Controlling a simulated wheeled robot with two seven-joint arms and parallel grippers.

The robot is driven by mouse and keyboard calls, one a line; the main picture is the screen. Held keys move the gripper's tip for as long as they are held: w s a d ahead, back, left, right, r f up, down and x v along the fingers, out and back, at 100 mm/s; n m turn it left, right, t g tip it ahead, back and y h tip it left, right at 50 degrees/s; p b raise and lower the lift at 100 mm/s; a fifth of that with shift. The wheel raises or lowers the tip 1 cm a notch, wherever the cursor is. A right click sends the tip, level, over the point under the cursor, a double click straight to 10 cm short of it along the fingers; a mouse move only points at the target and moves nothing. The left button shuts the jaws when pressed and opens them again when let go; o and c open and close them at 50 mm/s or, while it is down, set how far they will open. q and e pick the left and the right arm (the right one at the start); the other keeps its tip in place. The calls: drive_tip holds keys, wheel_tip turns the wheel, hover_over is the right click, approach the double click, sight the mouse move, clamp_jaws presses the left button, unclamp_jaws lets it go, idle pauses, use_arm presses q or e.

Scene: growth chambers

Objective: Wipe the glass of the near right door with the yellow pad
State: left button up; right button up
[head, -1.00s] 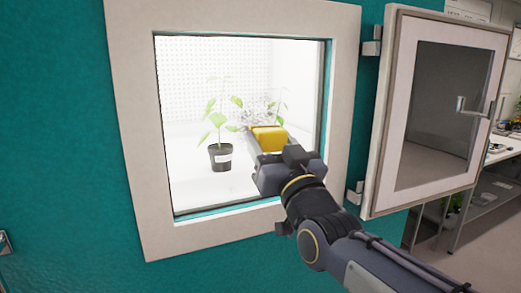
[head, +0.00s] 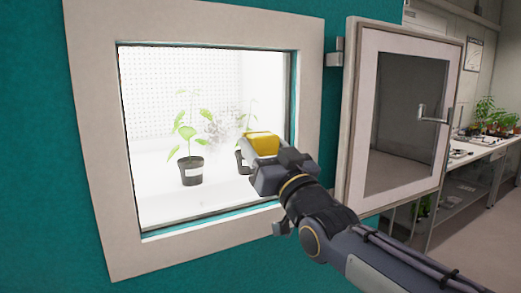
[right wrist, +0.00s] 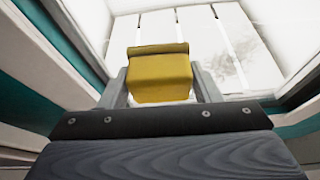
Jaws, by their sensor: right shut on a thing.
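The yellow pad (head: 262,144) is held between the fingers of my right gripper (head: 258,160), which is shut on it. The pad also shows in the right wrist view (right wrist: 160,75), with a finger on each side. In the head view they overlap the lower right of the bright chamber opening. The near right door (head: 350,120) stands open to the right, hinged beside the opening. Its dark glass (head: 405,115) faces me, and the pad is apart from it. My left gripper is not in view.
Inside the chamber stand a potted plant (head: 190,170) and another partly hidden plant. A grey speckled patch (head: 225,125) shows there. A pale frame (head: 90,130) surrounds the opening. The door has a handle (head: 433,115). A bench (head: 480,155) with plants stands at the far right.

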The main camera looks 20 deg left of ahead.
sight(239, 122)
drive_tip(key=shift+r+p, duration=0.3)
drive_tip(key=shift+r, duration=0.45)
drive_tip(key=shift+s+a+f+b, duration=0.1)
drive_tip(key=shift+s+a+b, duration=0.55)
drive_tip(key=shift+s+a, duration=0.7)
drive_tip(key=shift+s, duration=0.2)
drive_tip(key=shift+s+a, duration=0.55)
drive_tip(key=shift+s, duration=0.15)
drive_tip(key=shift+s+a, duration=0.65)
drive_tip(key=shift+s, duration=0.1)
drive_tip(key=shift+s+a+p, duration=0.7)
drive_tip(key=shift+s+a, duration=0.5)
drive_tip(key=shift+s, duration=0.2)
drive_tip(key=shift+r+p, duration=0.65)
drive_tip(key=shift+r, duration=0.3)
drive_tip(key=shift+w+d+f+b, duration=0.1)
drive_tip(key=shift+w+d+b, duration=0.5)
drive_tip(key=shift+w+b, duration=0.1)
drive_tip(key=shift+w+d+b, duration=0.4)
drive_tip(key=shift+w+d, duration=0.25)
drive_tip(key=shift+w, duration=0.15)
drive_tip(key=shift+w+d+b, duration=0.75)
drive_tip(key=shift+w+d, duration=0.05)
drive_tip(key=shift+w, duration=0.15)
drive_tip(key=shift+w+d+b, duration=0.3)
drive_tip(key=shift+w+d, duration=0.2)
drive_tip(key=shift+w, duration=0.05)
